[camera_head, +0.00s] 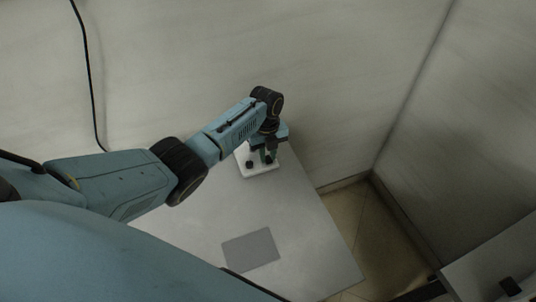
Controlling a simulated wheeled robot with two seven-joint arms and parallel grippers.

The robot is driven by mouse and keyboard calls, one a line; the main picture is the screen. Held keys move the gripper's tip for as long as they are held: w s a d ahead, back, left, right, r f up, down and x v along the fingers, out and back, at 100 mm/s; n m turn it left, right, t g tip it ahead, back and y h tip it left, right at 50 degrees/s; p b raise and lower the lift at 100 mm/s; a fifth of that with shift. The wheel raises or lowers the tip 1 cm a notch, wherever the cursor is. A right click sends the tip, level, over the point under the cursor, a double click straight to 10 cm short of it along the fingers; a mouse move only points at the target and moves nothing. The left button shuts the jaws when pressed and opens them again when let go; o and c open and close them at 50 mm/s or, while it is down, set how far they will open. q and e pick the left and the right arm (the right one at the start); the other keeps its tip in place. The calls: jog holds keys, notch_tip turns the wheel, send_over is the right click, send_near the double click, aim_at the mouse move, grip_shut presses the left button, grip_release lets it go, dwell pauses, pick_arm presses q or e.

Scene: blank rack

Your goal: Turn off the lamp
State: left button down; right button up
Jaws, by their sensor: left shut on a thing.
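A small white base (258,169) with dark upright parts (250,164) stands on the grey table near its far edge. My left gripper (268,156) points down over this base and is shut on one of the dark parts, mostly hidden by the gripper itself. No lamp head or glowing bulb can be made out, and I cannot tell whether the base belongs to the lamp. My right gripper is not in view.
The grey table (308,235) is mostly clear, with a flat darker grey rectangle (250,250) near the front. A black cable (90,80) hangs on the pale wall at left. A white surface with a black object (511,287) is at lower right.

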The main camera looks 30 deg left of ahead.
pick_arm(q)
jog(key=shift+a, duration=0.1)
jog(key=c, duration=1.3)
grip_release()
jog(key=r, duration=0.4)
jog(key=r+p, duration=0.1)
jog(key=r, duration=0.4)
jog(key=w+a+r, duration=0.1)
jog(key=r, duration=0.3)
jog(key=shift+r, duration=0.15)
jog(key=shift+s, duration=0.1)
